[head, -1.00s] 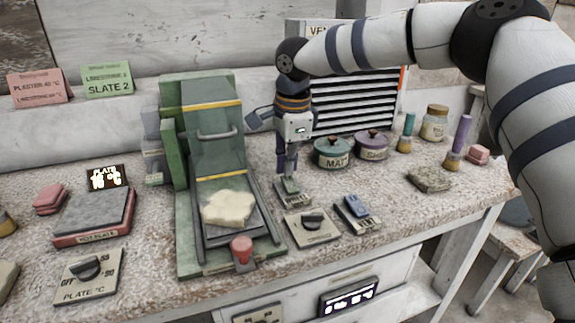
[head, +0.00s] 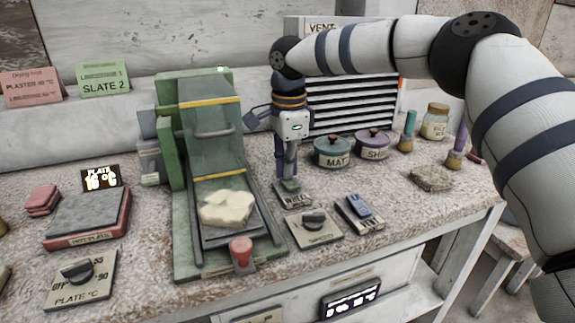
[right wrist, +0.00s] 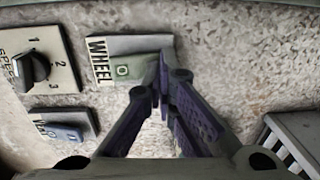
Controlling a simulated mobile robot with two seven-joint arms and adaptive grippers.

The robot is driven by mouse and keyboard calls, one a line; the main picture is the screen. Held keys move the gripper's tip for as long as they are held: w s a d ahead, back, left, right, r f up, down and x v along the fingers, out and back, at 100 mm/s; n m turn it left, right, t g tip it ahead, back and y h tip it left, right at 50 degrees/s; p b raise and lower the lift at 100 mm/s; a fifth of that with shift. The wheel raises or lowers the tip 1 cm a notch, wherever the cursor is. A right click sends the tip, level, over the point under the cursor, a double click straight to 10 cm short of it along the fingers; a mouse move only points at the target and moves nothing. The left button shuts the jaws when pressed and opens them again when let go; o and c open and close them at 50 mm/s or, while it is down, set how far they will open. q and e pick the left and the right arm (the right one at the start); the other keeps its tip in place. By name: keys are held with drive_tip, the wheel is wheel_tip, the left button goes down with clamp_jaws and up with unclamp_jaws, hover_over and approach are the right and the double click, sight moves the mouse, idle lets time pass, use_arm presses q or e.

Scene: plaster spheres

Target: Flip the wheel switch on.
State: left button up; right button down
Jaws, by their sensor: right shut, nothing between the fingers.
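The wheel switch (head: 293,196) is a small pale plate with a green rocker on the stone-topped bench, right of the green wheel machine (head: 212,150). In the right wrist view its plate (right wrist: 150,44) shows the word WHEEL and a green rocker with a round mark. My right gripper (head: 289,182) points down over the switch, shut and empty. In the right wrist view its fingertips (right wrist: 162,82) overlap the right end of the rocker. I cannot tell whether they touch it. My left gripper is not in view.
A speed dial (head: 313,224) and a second switch with a blue rocker (head: 359,208) sit in front of the wheel switch. Lidded pots (head: 332,153) stand to the right, before the vent grille (head: 355,95). A pale slab (head: 227,208) lies on the machine.

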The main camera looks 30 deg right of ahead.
sight(290, 182)
drive_tip(key=shift+s+a+r+p, duration=0.15)
drive_tip(key=shift+s+r+p, duration=0.3)
drive_tip(key=shift+s, duration=0.1)
drive_tip(key=shift+s+f, duration=0.1)
drive_tip(key=shift+f, duration=0.05)
wheel_tip(290, 182, up, 12)
drive_tip(key=shift+s+a, duration=0.15)
drive_tip(key=shift+s, duration=0.15)
idle(0.3)
